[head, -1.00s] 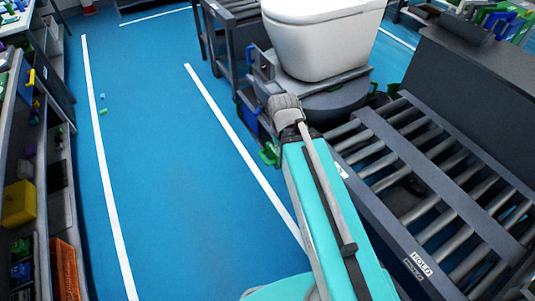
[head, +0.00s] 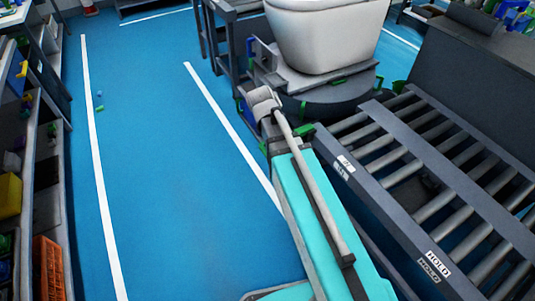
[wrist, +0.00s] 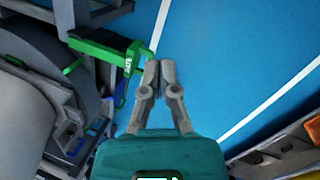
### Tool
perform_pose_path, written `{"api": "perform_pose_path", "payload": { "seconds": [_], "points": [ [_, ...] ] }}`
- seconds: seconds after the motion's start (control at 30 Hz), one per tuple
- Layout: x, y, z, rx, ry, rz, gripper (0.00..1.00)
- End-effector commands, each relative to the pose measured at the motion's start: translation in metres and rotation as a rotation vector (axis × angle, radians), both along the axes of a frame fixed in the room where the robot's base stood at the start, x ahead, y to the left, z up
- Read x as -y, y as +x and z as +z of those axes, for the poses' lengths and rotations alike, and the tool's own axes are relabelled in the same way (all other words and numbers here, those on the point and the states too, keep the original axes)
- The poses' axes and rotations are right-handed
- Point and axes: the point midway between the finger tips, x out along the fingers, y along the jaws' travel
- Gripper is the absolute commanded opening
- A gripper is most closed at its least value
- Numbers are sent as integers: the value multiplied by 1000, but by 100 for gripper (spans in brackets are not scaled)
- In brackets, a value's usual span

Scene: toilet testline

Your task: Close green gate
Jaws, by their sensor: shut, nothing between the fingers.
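The green gate (wrist: 108,54) shows in the wrist view as a green bar with a white label, fixed to a grey frame at upper left. Its free end has a green crosspiece near my gripper. My gripper (wrist: 158,66) is shut and empty, its fingertips together just right of the gate's labelled end. I cannot tell whether they touch it. In the head view, green parts (head: 305,131) show beside my teal arm; I cannot tell which belongs to the gate. My gripper is hidden there behind my arm.
A white toilet bowl (head: 328,35) stands on a dark round base at the line's end. A roller conveyor (head: 400,150) fills the right. Shelves (head: 50,170) with bins, including an orange crate (head: 47,268), line the left edge.

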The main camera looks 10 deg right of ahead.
Motion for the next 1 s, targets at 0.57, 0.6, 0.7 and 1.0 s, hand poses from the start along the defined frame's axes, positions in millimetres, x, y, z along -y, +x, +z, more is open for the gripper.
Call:
{"api": "perform_pose_path", "payload": {
  "seconds": [0.57, 0.6, 0.7, 1.0],
  "points": [
    [-37, 85, -105, -167, -292, 602, 0],
    [-40, 91, -111, -183, -313, 642, 0],
    [-49, 104, -126, -224, -366, 739, 0],
    [-76, 140, -162, -355, -511, 992, 0]
  ]
}}
